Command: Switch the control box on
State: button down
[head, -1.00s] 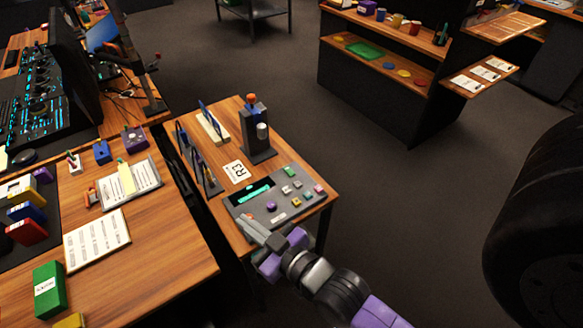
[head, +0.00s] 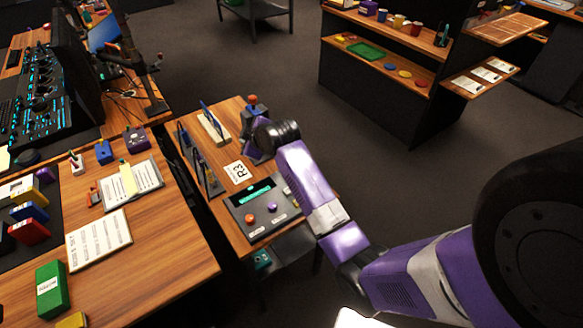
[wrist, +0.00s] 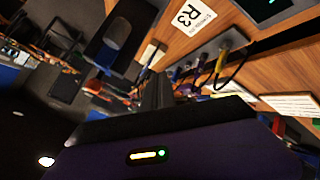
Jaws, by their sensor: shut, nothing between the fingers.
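The control box (head: 236,207) is a grey panel on the small wooden table, with a lit teal display (head: 256,193). An orange-red button (head: 249,218) and a purple ball (head: 272,207) show on its face. My purple arm covers its right side and the other buttons. A corner of it with the lit display also shows at the top right of the wrist view (wrist: 268,8). My gripper (wrist: 157,78) shows as dark shut fingers in the wrist view, holding nothing. In the head view its fingers are hidden behind my wrist, beyond the box's back edge near the dark stand.
A stand with a red knob (head: 252,99) is behind my wrist, partly hidden. An R3 card (head: 238,172) lies behind the box. Upright holders with dark frames (head: 207,178) line the table's left side. A larger cluttered desk (head: 170,255) is to the left.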

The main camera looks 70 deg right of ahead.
jog(key=s+d+n+g+y, duration=0.2)
jog(key=s+d+n+g, duration=0.25)
jog(key=d, duration=0.35)
jog(key=s+a+n+g+y, duration=0.2)
jog(key=s+n+g+y, duration=0.1)
jog(key=s, duration=0.5)
jog(key=shift+r+n+g, duration=0.4)
jog(key=shift+n+g, duration=0.35)
jog(key=shift+g, duration=0.1)
notch_tip(320, 180, down, 14)
jog(key=shift+a+f+b, duration=0.1)
jog(key=shift+b, duration=0.65)
